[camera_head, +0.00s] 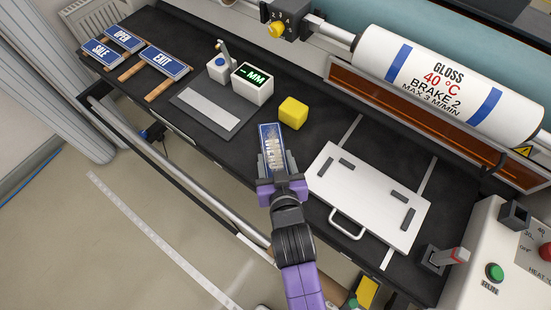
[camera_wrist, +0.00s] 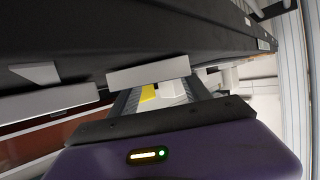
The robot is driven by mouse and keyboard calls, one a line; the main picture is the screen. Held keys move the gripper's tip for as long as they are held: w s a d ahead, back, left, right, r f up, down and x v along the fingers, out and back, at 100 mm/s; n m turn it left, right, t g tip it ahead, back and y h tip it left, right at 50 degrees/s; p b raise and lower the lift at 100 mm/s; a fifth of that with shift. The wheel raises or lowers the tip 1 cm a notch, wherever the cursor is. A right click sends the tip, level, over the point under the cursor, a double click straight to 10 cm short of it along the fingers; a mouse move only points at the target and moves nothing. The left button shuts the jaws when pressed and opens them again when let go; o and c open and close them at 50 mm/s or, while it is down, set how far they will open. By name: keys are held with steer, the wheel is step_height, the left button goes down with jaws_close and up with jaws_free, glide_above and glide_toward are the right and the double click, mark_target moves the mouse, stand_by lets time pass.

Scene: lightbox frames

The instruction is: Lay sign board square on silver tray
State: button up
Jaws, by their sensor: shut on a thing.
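My gripper (camera_head: 273,165) is over the dark bench near its front edge, shut on a blue sign board (camera_head: 267,134) with a white border. The gripper covers part of the sign's lettering, so I cannot read it. The silver tray (camera_head: 345,205), a pale flat plate with a front handle and several dark grey pads, lies to the right of the gripper. The held sign is left of the tray and apart from it. In the wrist view, the gripper fingers (camera_wrist: 158,100) show, but the sign is hard to make out.
Several blue signs, including EXIT (camera_head: 166,62), lie on wooden strips at the far left. A gauge box (camera_head: 252,85) and a yellow block (camera_head: 293,113) stand behind the gripper. A white roller (camera_head: 445,90) runs along the back. A red-topped post (camera_head: 447,257) stands right of the tray.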

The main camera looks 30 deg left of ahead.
steer(key=shift+f, duration=0.2)
steer(key=o, duration=1.4)
steer(key=shift+o, duration=0.2)
steer(key=shift+r, duration=0.1)
steer(key=shift+r, duration=0.2)
steer(key=v, duration=1.2)
steer(key=shift+b, duration=0.4)
steer(key=shift+s, duration=0.1)
